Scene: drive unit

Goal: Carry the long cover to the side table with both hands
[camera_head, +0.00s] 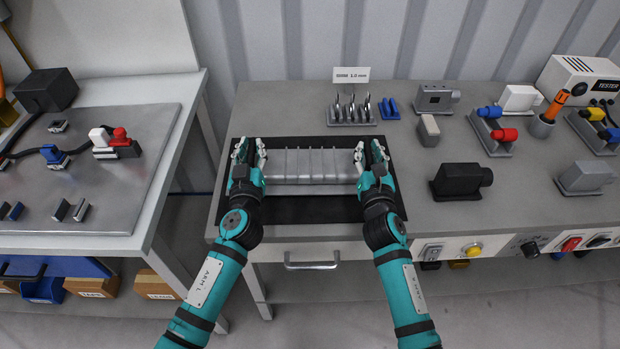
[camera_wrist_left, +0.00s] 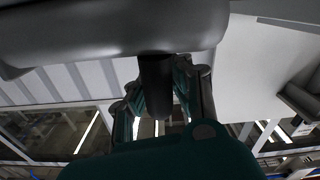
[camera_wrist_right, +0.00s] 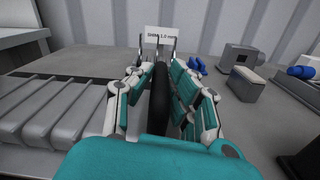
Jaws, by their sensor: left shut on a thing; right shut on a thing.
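The long cover (camera_head: 310,165) is a grey, ribbed block lying level across the black mat (camera_head: 300,209) on the right-hand table. I cannot tell whether it touches the mat. My left gripper (camera_head: 249,155) is shut at its left end, my right gripper (camera_head: 371,157) at its right end. In the right wrist view, the fingers close around a dark upright handle (camera_wrist_right: 159,92) beside the cover's ribs (camera_wrist_right: 60,115). In the left wrist view, a dark handle (camera_wrist_left: 156,85) sits between the fingers. The fingers partly hide both ends.
A rack of shims (camera_head: 350,112) with a label stands behind the mat. A black motor-like block (camera_head: 461,181), a grey block (camera_head: 428,130) and a tester (camera_head: 580,80) stand to the right. A left workbench (camera_head: 75,225) holds a metal plate with parts; a gap separates the tables.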

